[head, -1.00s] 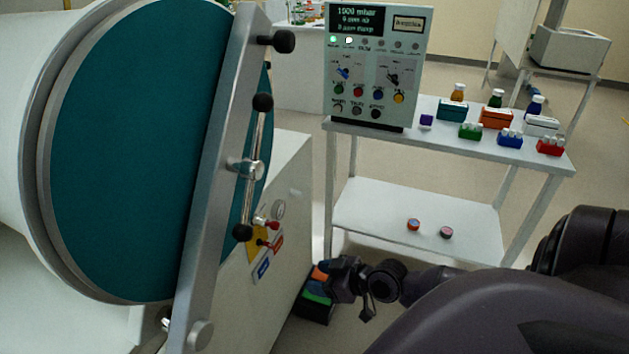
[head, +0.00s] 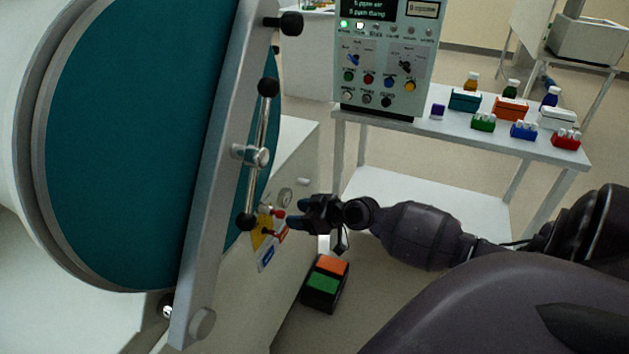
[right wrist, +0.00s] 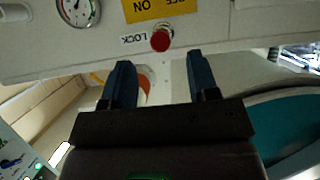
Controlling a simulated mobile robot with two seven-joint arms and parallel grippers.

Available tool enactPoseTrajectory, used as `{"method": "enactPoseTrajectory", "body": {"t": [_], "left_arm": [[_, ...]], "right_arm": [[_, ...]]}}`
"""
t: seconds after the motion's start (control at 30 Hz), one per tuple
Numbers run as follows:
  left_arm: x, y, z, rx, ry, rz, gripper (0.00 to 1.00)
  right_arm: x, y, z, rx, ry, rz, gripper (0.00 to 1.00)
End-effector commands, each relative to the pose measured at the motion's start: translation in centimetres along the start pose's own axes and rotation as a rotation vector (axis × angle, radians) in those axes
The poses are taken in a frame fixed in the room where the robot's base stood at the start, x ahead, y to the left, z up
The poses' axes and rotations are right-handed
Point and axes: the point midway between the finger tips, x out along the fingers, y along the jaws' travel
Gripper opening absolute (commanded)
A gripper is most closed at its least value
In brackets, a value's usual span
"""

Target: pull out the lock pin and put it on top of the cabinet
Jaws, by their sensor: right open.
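The lock pin shows as a red round knob (right wrist: 162,38) beside an upside-down LOCK label in the right wrist view. In the head view it seems to be the upper red knob (head: 278,213) on the white cabinet (head: 296,140) beside the round door. My right gripper (head: 293,217) is open, its dark blue fingers pointing at the panel. In the right wrist view, the open fingers (right wrist: 158,80) are empty, with the knob just beyond the gap between their tips. My left gripper is out of view.
A yellow plate (head: 262,232) and a gauge (head: 286,195) are near the knob. The door's handle bar (head: 258,155) stands close above left. A foot pedal box (head: 325,284) is on the floor below. A table (head: 460,145) with bottles and boxes stands behind.

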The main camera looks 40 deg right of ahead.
Motion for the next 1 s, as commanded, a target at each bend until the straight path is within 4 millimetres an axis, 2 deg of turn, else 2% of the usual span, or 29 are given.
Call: {"method": "enactPoseTrajectory", "body": {"t": [0.1,0.3,0.7,1.0], "left_arm": [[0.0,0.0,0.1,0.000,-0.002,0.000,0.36],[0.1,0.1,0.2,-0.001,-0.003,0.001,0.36],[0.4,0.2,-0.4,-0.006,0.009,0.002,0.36],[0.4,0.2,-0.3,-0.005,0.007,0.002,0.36]], "right_arm": [[1.8,-0.1,0.0,0.002,0.000,-0.002,0.55],[3.5,-0.1,0.1,0.000,-0.002,-0.001,0.55],[3.9,-0.1,0.1,0.000,-0.002,-0.001,0.55],[3.9,-0.1,0.1,0.000,-0.002,-0.001,0.09]]}}
